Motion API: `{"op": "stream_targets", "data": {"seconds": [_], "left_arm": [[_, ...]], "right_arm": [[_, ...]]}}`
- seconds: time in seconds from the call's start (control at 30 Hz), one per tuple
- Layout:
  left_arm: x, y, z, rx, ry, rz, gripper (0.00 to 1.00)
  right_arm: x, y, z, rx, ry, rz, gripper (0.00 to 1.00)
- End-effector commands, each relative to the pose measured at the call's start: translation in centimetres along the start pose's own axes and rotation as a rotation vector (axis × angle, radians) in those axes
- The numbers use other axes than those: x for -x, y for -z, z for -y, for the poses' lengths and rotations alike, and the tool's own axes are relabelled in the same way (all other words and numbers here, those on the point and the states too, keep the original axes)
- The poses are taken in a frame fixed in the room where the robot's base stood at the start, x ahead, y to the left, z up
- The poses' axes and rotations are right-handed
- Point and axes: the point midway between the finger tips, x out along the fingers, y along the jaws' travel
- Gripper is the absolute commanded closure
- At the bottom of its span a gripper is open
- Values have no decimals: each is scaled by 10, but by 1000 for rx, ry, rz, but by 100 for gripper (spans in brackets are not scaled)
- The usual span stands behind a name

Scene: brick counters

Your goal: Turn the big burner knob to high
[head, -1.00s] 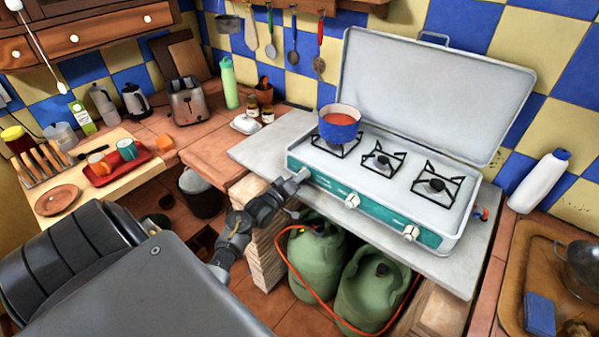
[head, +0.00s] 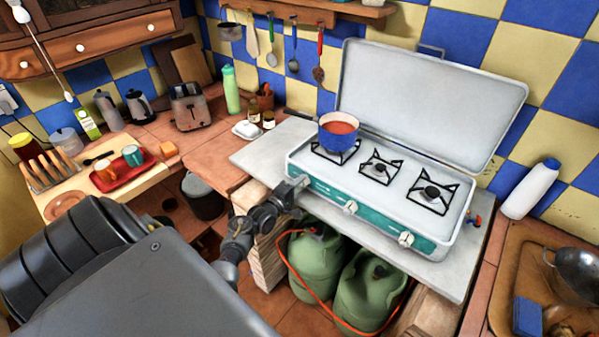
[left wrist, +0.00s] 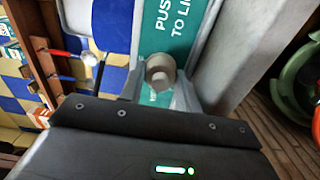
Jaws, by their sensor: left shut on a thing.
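The camping stove (head: 425,238) has a white body, a raised lid and a teal front panel with several pale knobs. My left gripper (head: 300,184) is at the left end of this panel, and in the head view it hides the knob there. In the left wrist view this grey-beige knob (left wrist: 160,70) sits between the two fingers of my left gripper (left wrist: 160,88), which is shut on it. The middle knob (head: 350,207) and right knob (head: 405,239) are free. My right gripper is not in view.
A blue pot (head: 339,137) with orange-red contents stands on the left burner. Two green gas bottles (head: 365,290) and an orange hose are below the counter. A toaster (head: 189,105) stands at the back left.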

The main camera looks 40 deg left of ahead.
Motion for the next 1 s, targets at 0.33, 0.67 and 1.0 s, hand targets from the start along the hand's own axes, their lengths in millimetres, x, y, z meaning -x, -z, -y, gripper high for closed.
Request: {"op": "stream_targets", "data": {"seconds": [0.33,0.67,1.0], "left_arm": [[0,0,0,12,1,1,90],[0,0,0,12,1,1,45],[1,-2,0,11,1,2,45]], "right_arm": [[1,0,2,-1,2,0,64],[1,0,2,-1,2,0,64],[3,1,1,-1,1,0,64]]}}
